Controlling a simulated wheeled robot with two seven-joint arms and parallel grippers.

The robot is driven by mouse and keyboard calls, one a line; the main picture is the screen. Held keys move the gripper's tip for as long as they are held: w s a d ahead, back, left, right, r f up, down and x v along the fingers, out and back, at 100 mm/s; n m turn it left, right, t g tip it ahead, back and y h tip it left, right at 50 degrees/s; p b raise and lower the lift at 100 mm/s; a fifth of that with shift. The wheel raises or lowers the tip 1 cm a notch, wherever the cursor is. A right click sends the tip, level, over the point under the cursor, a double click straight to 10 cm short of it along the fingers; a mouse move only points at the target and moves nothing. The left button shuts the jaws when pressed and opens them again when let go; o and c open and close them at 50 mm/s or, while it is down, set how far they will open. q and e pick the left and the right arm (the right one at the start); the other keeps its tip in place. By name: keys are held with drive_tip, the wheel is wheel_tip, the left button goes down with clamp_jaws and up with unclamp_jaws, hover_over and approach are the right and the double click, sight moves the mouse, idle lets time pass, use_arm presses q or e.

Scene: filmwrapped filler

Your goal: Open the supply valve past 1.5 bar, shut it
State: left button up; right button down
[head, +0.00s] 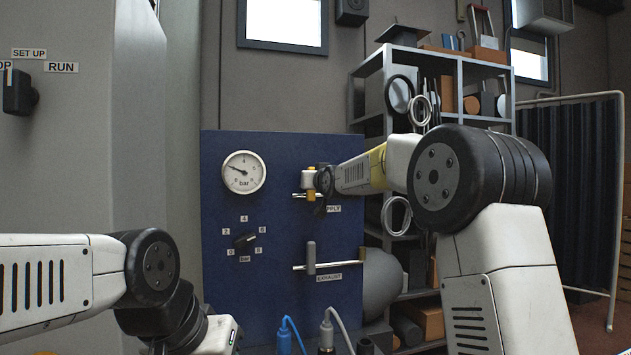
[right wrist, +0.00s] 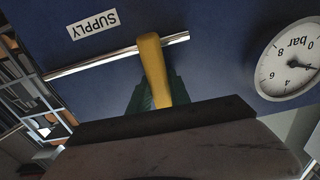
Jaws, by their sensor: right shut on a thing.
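The blue panel (head: 220,290) carries a round gauge (head: 244,172), a SUPPLY valve and an EXHAUST valve. The gauge needle points left and slightly up, near the 2 mark; the gauge also shows upside down in the right wrist view (right wrist: 290,62). My right gripper (head: 311,183) is at the supply valve, shut on its yellow handle (right wrist: 153,66). The handle stands roughly crosswise to its pipe (right wrist: 100,61); its gripped end is hidden. The grey exhaust handle (head: 311,257) stands upright across its pipe. My left arm is at lower left, its gripper out of view.
A small black knob (head: 246,240) with a bar scale sits below the gauge. A blue cable (head: 284,338) and a grey cable (head: 327,333) stand at the bottom front. Loaded shelves (head: 460,85) are behind my right arm. A SET UP/RUN switch (head: 18,92) is at left.

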drive_tip(key=shift+a+f+n, duration=0.1)
drive_tip(key=shift+f+n, duration=0.05)
drive_tip(key=shift+n, duration=0.15)
drive_tip(key=c, duration=1.2)
unclamp_jaws()
drive_tip(key=shift+s, duration=0.15)
drive_tip(key=v, duration=0.7)
drive_tip(key=shift+s, duration=0.25)
